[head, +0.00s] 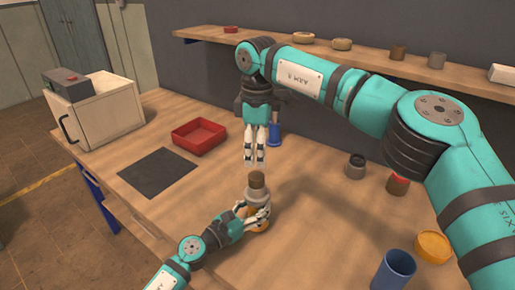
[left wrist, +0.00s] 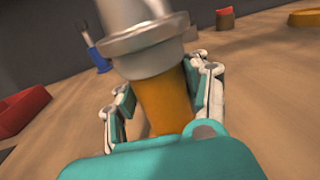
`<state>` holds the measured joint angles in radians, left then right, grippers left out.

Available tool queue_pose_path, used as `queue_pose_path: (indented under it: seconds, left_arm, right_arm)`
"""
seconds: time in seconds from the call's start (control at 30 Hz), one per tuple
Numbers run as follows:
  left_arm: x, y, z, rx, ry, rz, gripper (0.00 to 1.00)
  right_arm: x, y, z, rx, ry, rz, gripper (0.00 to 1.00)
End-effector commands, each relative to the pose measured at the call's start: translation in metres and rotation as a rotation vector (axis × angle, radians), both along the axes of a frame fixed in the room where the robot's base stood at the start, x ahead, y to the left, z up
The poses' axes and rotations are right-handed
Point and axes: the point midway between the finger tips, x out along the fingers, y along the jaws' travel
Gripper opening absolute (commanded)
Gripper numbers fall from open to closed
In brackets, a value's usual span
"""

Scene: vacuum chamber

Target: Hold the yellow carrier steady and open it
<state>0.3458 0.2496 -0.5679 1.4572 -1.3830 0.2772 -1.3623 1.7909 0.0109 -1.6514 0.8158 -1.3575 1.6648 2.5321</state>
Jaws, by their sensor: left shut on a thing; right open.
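The yellow carrier (left wrist: 162,98) stands upright on the bench, with a grey cap (left wrist: 148,40) on top; in the head view its brown and grey top (head: 257,187) shows above my left gripper. My left gripper (head: 262,212) is shut around the carrier's yellow body, with a finger on each side in the left wrist view (left wrist: 160,112). The fingers hide part of the body. My right gripper (head: 254,160) is open and empty, pointing down a little above the carrier's cap and apart from it.
A red tray (head: 199,137) and a dark mat (head: 157,174) lie to the left, near a white box-like chamber (head: 95,115). A blue holder (head: 274,134) stands behind. A dark-topped jar (head: 355,166), an orange dish (head: 433,246) and a blue cup (head: 394,270) stand to the right.

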Motion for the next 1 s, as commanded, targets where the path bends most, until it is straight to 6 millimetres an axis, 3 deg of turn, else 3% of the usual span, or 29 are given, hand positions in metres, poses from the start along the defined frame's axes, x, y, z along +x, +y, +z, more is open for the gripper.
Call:
queue_pose_path:
  seconds: [0.17, 0.7, 1.0]
  left_arm:
    - [0.0, 0.001, -0.001, 0.002, 0.001, 0.002, 0.0]
    - [0.0, 0.001, -0.001, 0.001, 0.0, 0.001, 0.0]
    - [0.0, 0.001, -0.001, 0.001, 0.0, 0.001, 0.0]
  right_arm:
    - [0.0, 0.0, -0.006, -0.001, 0.001, -0.08, 0.58]
    - [0.0, 0.0, -0.076, 0.0, 0.002, -0.082, 0.58]
    - [0.0, 0.0, -0.08, 0.0, 0.0, -0.081, 0.58]
